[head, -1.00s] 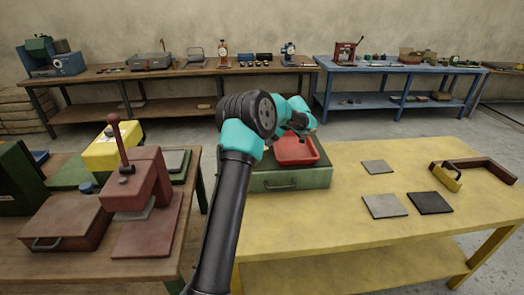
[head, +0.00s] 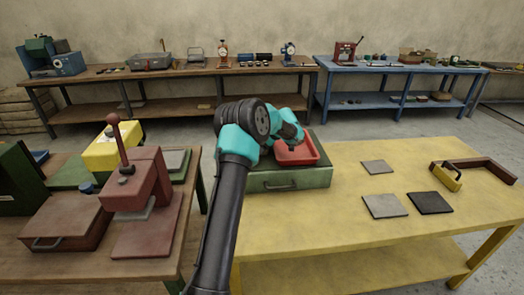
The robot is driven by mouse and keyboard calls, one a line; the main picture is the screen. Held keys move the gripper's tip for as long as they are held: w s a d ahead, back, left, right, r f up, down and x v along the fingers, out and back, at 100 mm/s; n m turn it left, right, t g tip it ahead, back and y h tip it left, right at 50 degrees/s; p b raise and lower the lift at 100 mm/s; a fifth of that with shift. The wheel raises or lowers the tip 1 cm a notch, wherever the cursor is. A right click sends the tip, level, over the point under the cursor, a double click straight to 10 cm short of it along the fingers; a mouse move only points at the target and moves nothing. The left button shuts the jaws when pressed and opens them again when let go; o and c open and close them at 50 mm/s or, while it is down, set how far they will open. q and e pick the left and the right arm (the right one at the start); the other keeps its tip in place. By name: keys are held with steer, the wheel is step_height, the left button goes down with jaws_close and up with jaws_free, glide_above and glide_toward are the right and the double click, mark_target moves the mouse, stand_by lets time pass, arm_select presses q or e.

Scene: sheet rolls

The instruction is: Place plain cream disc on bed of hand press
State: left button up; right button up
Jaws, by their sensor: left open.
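A red hand press (head: 145,178) with an upright lever stands on the brown table at the left. A grey block shows under its head, above a flat red base (head: 147,238). My left arm rises from the bottom middle and bends over a red tray (head: 304,153). My left gripper (head: 291,141) is at the tray, open, mostly hidden behind my own wrist links. I cannot make out a cream disc; the part of the tray behind the arm is hidden. My right gripper is not in view.
The red tray sits on a green case (head: 290,180) on the yellow table (head: 330,225). Grey and dark square plates (head: 384,206) and a brown angle piece (head: 486,167) lie to its right. A red box (head: 66,222) is left of the press. A gap separates the tables.

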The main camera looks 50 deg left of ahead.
arm_select(q)
steer(key=shift+a+f, duration=0.15)
steer(key=shift+f, duration=0.05)
steer(key=shift+c, duration=0.4)
steer(key=c, duration=0.6)
steer(key=shift+r, duration=0.1)
steer(key=shift+r, duration=1.75)
steer(key=s+d, duration=0.3)
steer(key=d, duration=0.1)
steer(key=s+d+r, duration=0.1)
steer(key=s+d, duration=0.6)
steer(key=d, duration=0.1)
steer(key=shift+s+r, duration=0.15)
steer(key=shift+s, duration=0.2)
